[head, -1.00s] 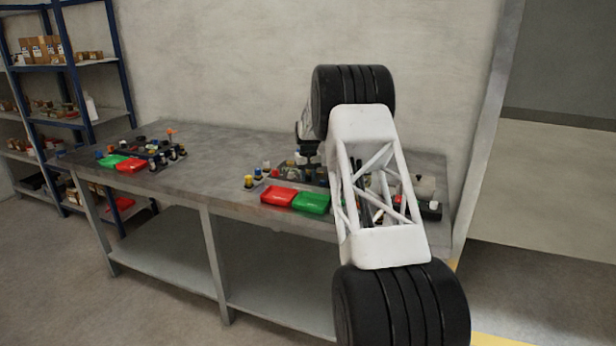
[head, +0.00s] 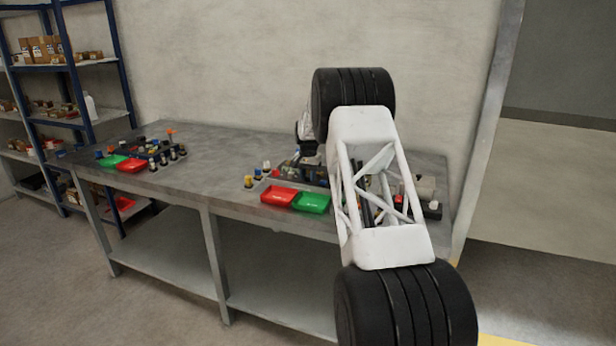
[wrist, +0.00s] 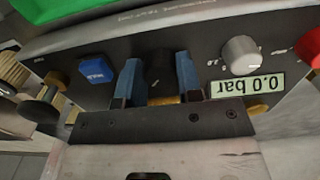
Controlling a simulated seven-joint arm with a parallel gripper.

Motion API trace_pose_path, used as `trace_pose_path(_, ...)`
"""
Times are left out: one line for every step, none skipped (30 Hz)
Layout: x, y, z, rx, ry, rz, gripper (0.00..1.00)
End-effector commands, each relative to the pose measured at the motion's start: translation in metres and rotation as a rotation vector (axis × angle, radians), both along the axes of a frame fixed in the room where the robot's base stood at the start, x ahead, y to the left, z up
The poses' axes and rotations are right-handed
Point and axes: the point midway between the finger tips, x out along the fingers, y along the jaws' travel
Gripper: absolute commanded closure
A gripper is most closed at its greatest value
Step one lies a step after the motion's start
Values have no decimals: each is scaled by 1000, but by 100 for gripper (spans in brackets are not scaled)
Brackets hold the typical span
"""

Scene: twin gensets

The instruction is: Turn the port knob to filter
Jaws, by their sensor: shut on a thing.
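In the wrist view my gripper (wrist: 158,82) has its two blue fingers on either side of a dark knob (wrist: 158,68) on a black panel (wrist: 205,58). It is shut on this knob. The knob's pointer and any filter mark cannot be read, so I cannot tell its setting or confirm from a label that it is the port knob. In the head view my arm hides the fingers and the knob; the arm reaches over the right-hand equipment set (head: 315,175) on the bench.
Beside the held knob are a blue button (wrist: 97,70), a grey knob (wrist: 240,54), an upside-down "0.0 bar" display (wrist: 247,87) and a red knob (wrist: 310,47). A second equipment set (head: 160,150) stands at the bench's left. Bare benchtop (head: 215,165) lies between the sets.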

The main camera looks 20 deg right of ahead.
Motion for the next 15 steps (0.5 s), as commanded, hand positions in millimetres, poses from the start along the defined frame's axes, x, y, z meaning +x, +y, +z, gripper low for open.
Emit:
trace_pose_path(1,0,2,-1,-2,-2,91)
trace_pose_path(1,0,2,-1,-2,-2,91)
trace_pose_path(1,0,2,-1,-2,-2,91)
trace_pose_path(1,0,2,-1,-2,-2,91)
trace_pose_path(1,0,2,-1,-2,-2,91)
trace_pose_path(1,0,2,-1,-2,-2,91)
trace_pose_path(1,0,2,-1,-2,-2,91)
trace_pose_path(1,0,2,-1,-2,-2,91)
trace_pose_path(1,0,2,-1,-2,-1,91)
trace_pose_path(1,0,2,-1,-2,-1,65)
trace_pose_path(1,0,2,-1,-2,-1,61)
trace_pose_path(0,0,2,-1,-2,-1,55)
trace_pose_path(0,0,2,-1,-2,-1,50)
trace_pose_path(0,0,2,-1,-2,-1,45)
trace_pose_path(0,0,1,-1,-2,-1,42)
